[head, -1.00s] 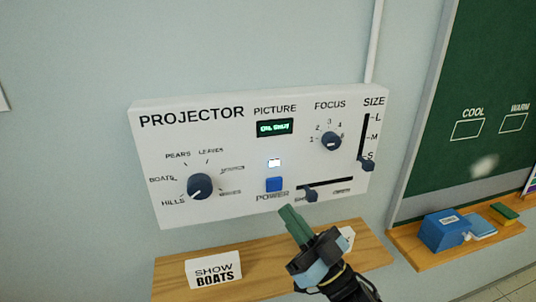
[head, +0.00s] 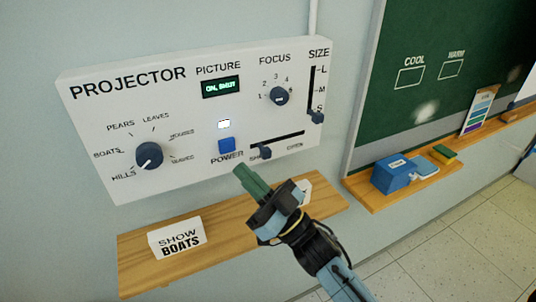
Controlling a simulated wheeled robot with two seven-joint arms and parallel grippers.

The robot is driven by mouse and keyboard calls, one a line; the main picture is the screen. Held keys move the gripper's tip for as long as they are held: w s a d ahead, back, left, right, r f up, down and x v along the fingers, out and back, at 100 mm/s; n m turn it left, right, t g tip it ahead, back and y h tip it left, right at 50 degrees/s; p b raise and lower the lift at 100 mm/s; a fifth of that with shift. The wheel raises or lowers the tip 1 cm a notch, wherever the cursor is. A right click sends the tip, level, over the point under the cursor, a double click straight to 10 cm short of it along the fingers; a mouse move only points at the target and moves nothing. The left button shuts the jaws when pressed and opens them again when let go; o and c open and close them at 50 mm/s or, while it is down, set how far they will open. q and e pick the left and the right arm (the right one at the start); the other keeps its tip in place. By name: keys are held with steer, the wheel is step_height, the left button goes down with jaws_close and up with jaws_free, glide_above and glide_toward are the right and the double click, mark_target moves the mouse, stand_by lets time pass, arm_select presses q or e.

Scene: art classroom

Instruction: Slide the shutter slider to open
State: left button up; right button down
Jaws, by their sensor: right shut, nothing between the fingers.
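The white projector panel (head: 190,160) is mounted on the wall. Its shutter slider is a dark knob (head: 264,153) at the left, shut end of a horizontal slot (head: 285,140); "OPEN" is printed near the right end. My right gripper (head: 246,178) is shut and empty, its green fingertips just below and left of the slider knob, apart from it in the picture. The blue power button (head: 227,145) is left of the slider, with a lit white indicator (head: 224,125) above it. The small display (head: 221,87) shows green text, blurred. My left gripper is not in view.
A wooden shelf (head: 130,250) below the panel holds a "SHOW BOATS" card (head: 177,238). The panel also has a picture dial (head: 149,155), a focus knob (head: 278,96) and a size slider (head: 317,117). A chalkboard (head: 420,40) with a ledge stands at right.

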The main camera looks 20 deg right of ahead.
mark_target(268, 155)
steer(key=c, duration=2.1)
jaws_free()
steer(key=shift+c, duration=0.2)
steer(key=shift+o, duration=1.1)
steer(key=shift+s+d+f, duration=0.1)
steer(key=o, duration=0.6)
steer(key=s+d+f+m+h+b, duration=0.1)
steer(key=d+m+h, duration=0.1)
steer(key=h, duration=0.2)
steer(key=s+d+f+m+t+h+b, duration=0.1)
steer(key=s+d+f+m+h, duration=0.1)
steer(key=h, duration=0.2)
steer(key=s+d+f+m+h+b, duration=0.1)
steer(key=s+d+f+m+h, duration=0.1)
steer(key=h, duration=0.2)
steer(key=shift+d+f+t+h+b, duration=0.2)
steer(key=shift+f+t+h+b, duration=0.05)
steer(key=shift+t+h+b, duration=0.05)
steer(key=shift+o, duration=0.2)
steer(key=p+x, duration=0.1)
steer(key=x, duration=0.3)
steer(key=p+x, duration=0.1)
steer(key=x, duration=0.3)
steer(key=p+x, duration=0.1)
steer(key=x, duration=0.3)
steer(key=shift+d+f, duration=0.15)
steer(key=shift+d, duration=0.2)
steer(key=shift+w, duration=0.65)
steer(key=shift+c, duration=0.3)
jaws_close()
